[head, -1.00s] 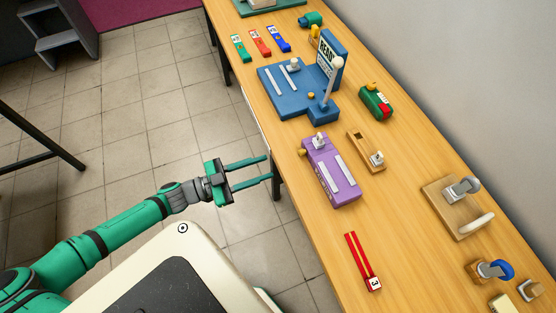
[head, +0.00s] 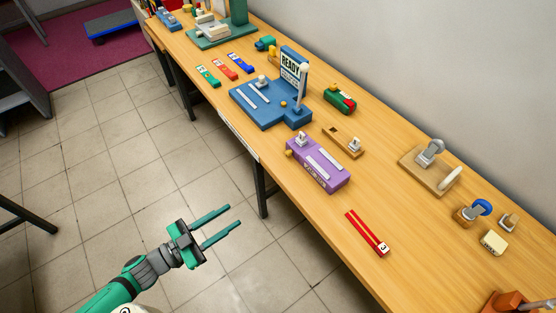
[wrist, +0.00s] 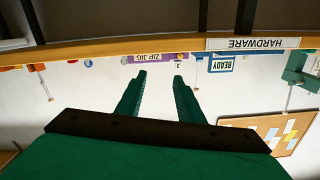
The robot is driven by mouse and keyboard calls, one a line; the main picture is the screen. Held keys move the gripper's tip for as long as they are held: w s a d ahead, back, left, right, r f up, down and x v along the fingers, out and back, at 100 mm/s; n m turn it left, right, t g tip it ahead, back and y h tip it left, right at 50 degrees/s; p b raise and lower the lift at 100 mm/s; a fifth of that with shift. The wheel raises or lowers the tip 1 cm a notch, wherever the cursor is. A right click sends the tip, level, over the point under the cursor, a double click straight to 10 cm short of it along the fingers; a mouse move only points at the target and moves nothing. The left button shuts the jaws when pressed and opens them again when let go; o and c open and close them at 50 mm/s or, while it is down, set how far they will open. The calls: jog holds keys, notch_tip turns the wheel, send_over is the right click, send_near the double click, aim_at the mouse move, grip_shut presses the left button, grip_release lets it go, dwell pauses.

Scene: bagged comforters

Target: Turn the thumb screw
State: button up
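A purple block (head: 319,167) lies on the wooden table, with pale strips and a metal clamp on top. The wrist view shows it upside down as the block lettered ZIP JIG (wrist: 152,57). A small brass-yellow knob (head: 289,152), which looks like a thumb screw, sticks out of its left end. Another small yellow knob (head: 283,104) sits on the blue fixture (head: 262,112) with the READY sign. My gripper (head: 234,216) is open and empty over the floor, in front of the table and apart from it. Its two parallel fingers also show in the wrist view (wrist: 160,75).
The table (head: 330,265) runs diagonally along the wall. Red strips with a tag (head: 367,233), a wooden block with a clamp (head: 342,141), a green-and-red object (head: 340,101) and a clamp board (head: 430,169) lie around the purple block. The tiled floor beside my gripper is clear.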

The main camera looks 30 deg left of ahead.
jog(key=s+d+f+n+y, duration=0.2)
jog(key=s+d+f, duration=0.1)
jog(key=s+d, duration=0.3)
jog(key=s+d+f+n+y, duration=0.1)
jog(key=s+d+f, duration=0.2)
jog(key=d, duration=0.5)
jog(key=d+r+n+y, duration=0.1)
jog(key=d+r, duration=0.2)
jog(key=d, duration=0.5)
jog(key=d+r+n+g+y, duration=0.1)
jog(key=d+r+n+y, duration=0.1)
jog(key=d, duration=0.7)
jog(key=shift+s+d+r, duration=0.25)
jog(key=shift+s+r, duration=0.05)
jog(key=shift+r, duration=0.1)
jog(key=shift+s+a+n+y, duration=0.15)
jog(key=shift+n+y, duration=0.15)
